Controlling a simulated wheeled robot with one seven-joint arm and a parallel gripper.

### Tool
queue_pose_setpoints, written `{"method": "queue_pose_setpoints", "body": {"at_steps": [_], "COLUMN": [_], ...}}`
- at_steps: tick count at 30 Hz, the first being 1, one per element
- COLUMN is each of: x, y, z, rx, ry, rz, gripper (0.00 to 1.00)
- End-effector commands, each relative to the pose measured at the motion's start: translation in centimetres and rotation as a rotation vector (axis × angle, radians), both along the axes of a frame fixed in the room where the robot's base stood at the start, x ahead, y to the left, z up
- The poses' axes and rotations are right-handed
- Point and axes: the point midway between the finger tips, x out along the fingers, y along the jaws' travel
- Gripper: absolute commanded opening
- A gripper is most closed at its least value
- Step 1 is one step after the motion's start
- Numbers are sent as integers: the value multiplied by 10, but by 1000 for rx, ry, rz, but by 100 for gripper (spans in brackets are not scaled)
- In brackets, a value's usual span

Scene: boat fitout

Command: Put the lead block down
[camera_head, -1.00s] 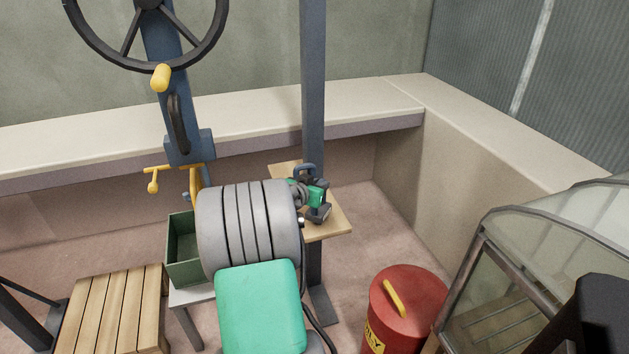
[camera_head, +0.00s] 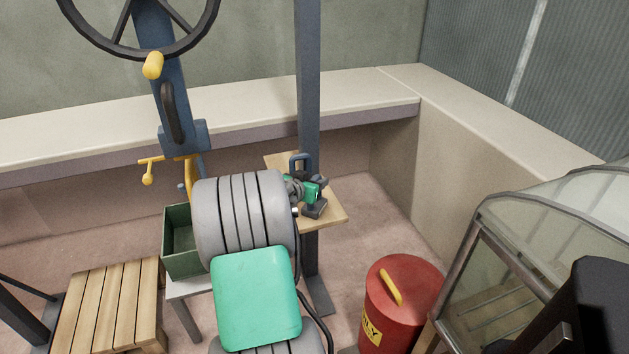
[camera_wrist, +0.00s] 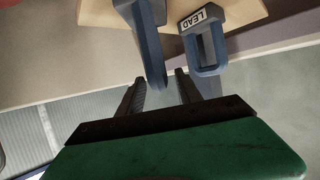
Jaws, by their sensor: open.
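The lead block (camera_wrist: 203,18) is blue-grey with a loop handle and a white "LEAD" label. It rests on a small wooden shelf (camera_head: 329,217) beside a post (camera_head: 308,100). In the head view the block's handle (camera_head: 300,162) shows just behind my gripper (camera_head: 313,190), which hides much of the block. The wrist view is turned upside down.
A green open bin (camera_head: 181,252) and a slatted wooden bench (camera_head: 108,306) stand at left. A red drum (camera_head: 402,290) with a yellow handle stands at right, near a glazed frame (camera_head: 480,270). A long ledge (camera_head: 240,115) runs behind the post.

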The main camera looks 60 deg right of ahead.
Motion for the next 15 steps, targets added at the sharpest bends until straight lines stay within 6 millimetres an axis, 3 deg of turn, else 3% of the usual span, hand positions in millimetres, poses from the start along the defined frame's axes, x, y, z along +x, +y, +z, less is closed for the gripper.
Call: {"method": "queue_pose_setpoints", "body": {"at_steps": [5, 15], "x": [2, 2], "y": [18, 95], "z": [12, 43], "rx": [-1, 0], "ry": [-2, -1], "rz": [4, 4], "gripper": [42, 42]}}
